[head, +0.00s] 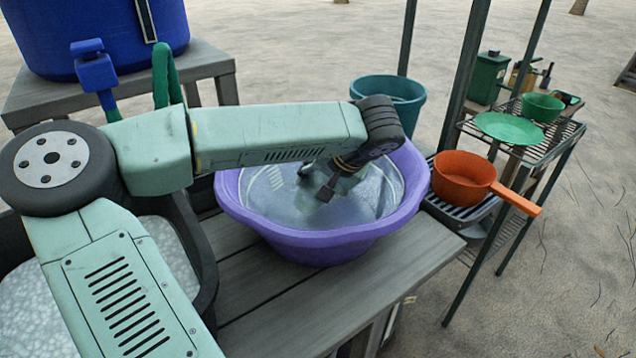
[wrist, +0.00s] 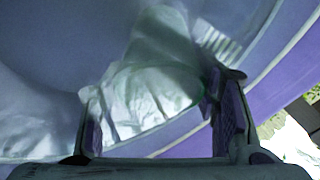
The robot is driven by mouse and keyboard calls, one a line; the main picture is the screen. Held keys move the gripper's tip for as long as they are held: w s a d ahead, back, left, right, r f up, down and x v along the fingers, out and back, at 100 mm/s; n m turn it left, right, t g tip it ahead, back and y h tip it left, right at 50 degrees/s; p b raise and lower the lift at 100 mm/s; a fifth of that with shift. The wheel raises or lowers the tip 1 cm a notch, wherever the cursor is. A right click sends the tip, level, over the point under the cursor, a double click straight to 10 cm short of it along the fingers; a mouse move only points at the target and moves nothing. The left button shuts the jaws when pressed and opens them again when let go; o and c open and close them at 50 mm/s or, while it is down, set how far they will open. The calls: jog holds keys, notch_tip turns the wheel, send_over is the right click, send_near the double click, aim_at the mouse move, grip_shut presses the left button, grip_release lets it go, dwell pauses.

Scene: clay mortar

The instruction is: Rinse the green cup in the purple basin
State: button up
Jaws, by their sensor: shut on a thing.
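The purple basin (head: 330,238) stands on the grey wooden table and holds clear water (head: 275,195). My gripper (head: 316,180) reaches down into the basin, low at the water. In the wrist view my gripper (wrist: 160,88) has its fingers apart around a pale, greenish, glassy shape, which I take to be the green cup (wrist: 150,95). Its outline is blurred by water and reflections. In the head view I cannot clearly make out the cup behind my gripper and wrist. The basin's purple wall (wrist: 270,85) curves along the right of the wrist view.
An orange pan (head: 462,178) sits right of the basin. A rack beyond bears a green plate (head: 508,128) and a green bowl (head: 542,106). A teal bucket (head: 405,100) stands behind. A blue barrel (head: 90,35) is at upper left. The table's front (head: 300,320) is clear.

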jog(key=shift+d, duration=0.65)
jog(key=shift+a, duration=1.25)
jog(key=shift+d, duration=0.65)
notch_tip(320, 180, up, 20)
jog(key=p, duration=1.4)
jog(key=shift+f, duration=0.2)
